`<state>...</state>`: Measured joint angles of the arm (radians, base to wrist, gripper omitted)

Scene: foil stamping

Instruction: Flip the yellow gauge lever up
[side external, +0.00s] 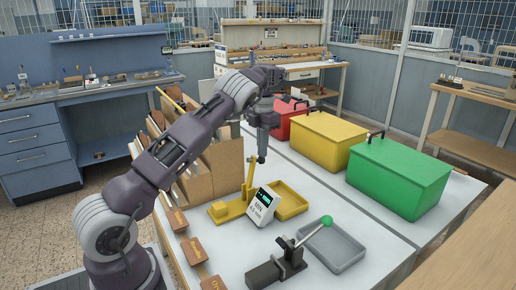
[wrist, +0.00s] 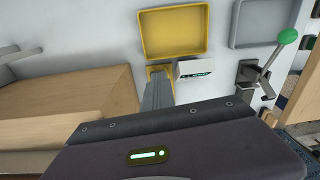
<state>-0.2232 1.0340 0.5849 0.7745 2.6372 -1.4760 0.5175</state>
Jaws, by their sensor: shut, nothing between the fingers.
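The yellow gauge (side external: 231,208) stands on the white table, with a white display box (side external: 262,205) at its right. Its yellow lever (side external: 250,174) stands close to upright in the side view. My gripper (side external: 261,158) is shut and empty, pointing down beside the lever's top end; I cannot tell whether they touch. In the wrist view my gripper's fingers (wrist: 158,84) are together over the gauge and hide most of it. The display box (wrist: 195,68) shows just right of the fingers, and only a little yellow shows around their tips.
A yellow tray (side external: 291,203) lies beside the gauge. A grey tray (side external: 333,249) and a dark press with a green-knobbed handle (side external: 326,221) are nearer. Red (side external: 286,116), yellow (side external: 326,140) and green (side external: 398,178) boxes line the right. Brown cardboard-coloured holders (side external: 226,165) stand left of the gripper.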

